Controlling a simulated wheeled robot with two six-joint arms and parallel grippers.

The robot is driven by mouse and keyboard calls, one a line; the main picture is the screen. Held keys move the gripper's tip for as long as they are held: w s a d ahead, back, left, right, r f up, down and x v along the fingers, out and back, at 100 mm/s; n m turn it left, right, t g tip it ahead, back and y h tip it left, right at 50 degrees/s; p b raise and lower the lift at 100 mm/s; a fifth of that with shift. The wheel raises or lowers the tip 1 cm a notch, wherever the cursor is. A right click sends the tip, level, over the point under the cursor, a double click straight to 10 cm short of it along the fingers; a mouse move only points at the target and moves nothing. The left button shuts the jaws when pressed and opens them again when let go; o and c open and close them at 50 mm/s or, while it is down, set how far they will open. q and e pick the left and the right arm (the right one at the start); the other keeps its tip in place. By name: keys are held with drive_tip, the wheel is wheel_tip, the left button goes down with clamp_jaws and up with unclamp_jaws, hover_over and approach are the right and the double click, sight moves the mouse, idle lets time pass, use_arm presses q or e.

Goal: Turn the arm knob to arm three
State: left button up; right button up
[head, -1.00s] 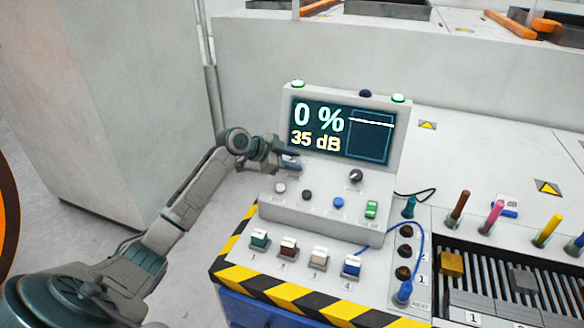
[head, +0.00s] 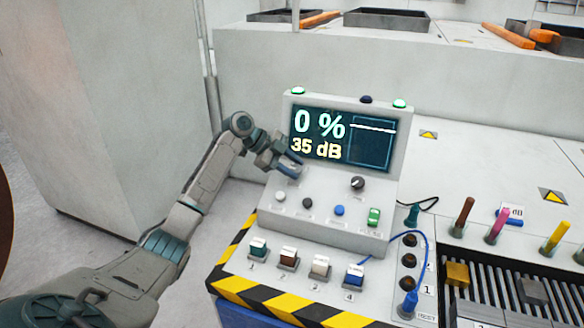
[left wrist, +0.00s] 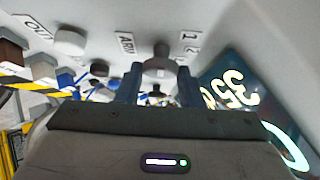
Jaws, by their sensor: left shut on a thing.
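My left gripper (head: 290,168) is at the left end of the console's (head: 325,212) sloped upper face, just below the display. In the left wrist view its two blue fingers (left wrist: 158,85) stand on either side of a grey knob (left wrist: 160,64), shut on it. The label ARM (left wrist: 125,44) is beside this knob, with small number labels (left wrist: 190,38) on its other side. In the head view the gripper mostly hides the knob. Which number it points at cannot be told. My right gripper is not in view.
The display (head: 343,137) reads 0 % and 35 dB. A black dial (head: 357,183), small buttons and a green switch (head: 374,216) are on the console. Several coloured switches (head: 320,267) stand in front. A blue cable (head: 426,250) and a slotted rack lie to the right.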

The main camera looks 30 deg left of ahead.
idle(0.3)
use_arm(q)
drive_tip(key=o, duration=0.9)
drive_tip(key=shift+o, duration=0.2)
drive_tip(key=shift+a, duration=0.1)
drive_tip(key=b+v, duration=0.1)
drive_tip(key=v, duration=0.9)
drive_tip(key=shift+r+b, duration=0.3)
drive_tip(key=shift+b, duration=0.1)
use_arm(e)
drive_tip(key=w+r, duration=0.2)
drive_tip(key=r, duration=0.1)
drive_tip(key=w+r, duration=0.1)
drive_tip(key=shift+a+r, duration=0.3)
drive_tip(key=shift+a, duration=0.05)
use_arm(q)
drive_tip(key=shift+s+a, duration=0.1)
drive_tip(key=shift+a, duration=0.05)
